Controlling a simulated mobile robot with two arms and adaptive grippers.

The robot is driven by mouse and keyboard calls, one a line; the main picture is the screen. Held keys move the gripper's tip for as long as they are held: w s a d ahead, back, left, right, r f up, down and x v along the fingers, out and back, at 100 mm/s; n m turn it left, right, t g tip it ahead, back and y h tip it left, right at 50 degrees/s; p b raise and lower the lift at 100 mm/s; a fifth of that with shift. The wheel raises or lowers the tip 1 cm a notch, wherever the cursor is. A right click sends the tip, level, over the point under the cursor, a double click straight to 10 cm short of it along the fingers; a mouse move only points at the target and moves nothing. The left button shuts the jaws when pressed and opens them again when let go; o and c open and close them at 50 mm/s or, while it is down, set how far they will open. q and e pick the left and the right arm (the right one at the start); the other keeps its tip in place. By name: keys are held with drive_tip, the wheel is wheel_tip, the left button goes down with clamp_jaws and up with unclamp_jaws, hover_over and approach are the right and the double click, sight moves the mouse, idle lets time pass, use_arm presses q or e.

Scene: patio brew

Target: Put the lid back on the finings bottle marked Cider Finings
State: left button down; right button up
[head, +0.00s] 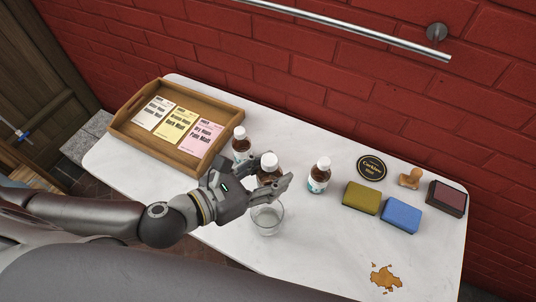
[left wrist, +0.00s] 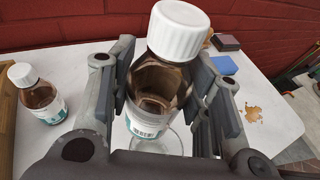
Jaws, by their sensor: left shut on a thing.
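Three brown bottles with white caps and pale labels are at the table's middle. My left gripper (head: 275,188) is shut on the middle bottle (head: 269,178), its fingers on either side of the body. In the left wrist view the held bottle (left wrist: 158,85) leans in the picture and bears a white lid (left wrist: 179,30) on top; I cannot tell whether it is screwed tight. Another bottle (head: 241,145) stands behind to the left, and a third bottle (head: 319,175) stands to the right. The label names are too small to read. My right gripper is not in view.
A clear glass (head: 268,219) stands just in front of the held bottle. A wooden tray (head: 119,130) with seed-like packets is at left. A round black tin (head: 371,168), a stamp (head: 410,179), an ink pad (head: 447,199), green (head: 361,198) and blue sponges (head: 401,216) are right. A brown spill (head: 386,278) lies in front.

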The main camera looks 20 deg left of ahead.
use_arm(q)
drive_tip(key=shift+s+r, duration=0.1)
drive_tip(key=shift+s, duration=0.15)
drive_tip(key=w+f+b, duration=0.1)
drive_tip(key=w+b, duration=0.1)
drive_tip(key=b, duration=0.1)
drive_tip(key=shift+w+a+f, duration=0.1)
drive_tip(key=shift+w+f, duration=0.2)
drive_tip(key=shift+f, duration=0.05)
drive_tip(key=w+a+f, duration=0.1)
drive_tip(key=w+f, duration=0.6)
drive_tip(key=w, duration=0.4)
drive_tip(key=shift+f, duration=0.35)
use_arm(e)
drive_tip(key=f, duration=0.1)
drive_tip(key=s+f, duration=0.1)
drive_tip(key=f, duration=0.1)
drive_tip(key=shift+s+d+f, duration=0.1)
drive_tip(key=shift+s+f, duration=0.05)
use_arm(q)
drive_tip(key=shift+w+f+b, duration=0.15)
drive_tip(key=shift+f+b, duration=0.3)
drive_tip(key=shift+f, duration=0.5)
drive_tip(key=shift+w+f+b, duration=0.15)
drive_tip(key=shift+f+b, duration=0.25)
drive_tip(key=shift+f, duration=0.5)
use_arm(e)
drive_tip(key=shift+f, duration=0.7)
use_arm(q)
drive_tip(key=shift+f, duration=0.1)
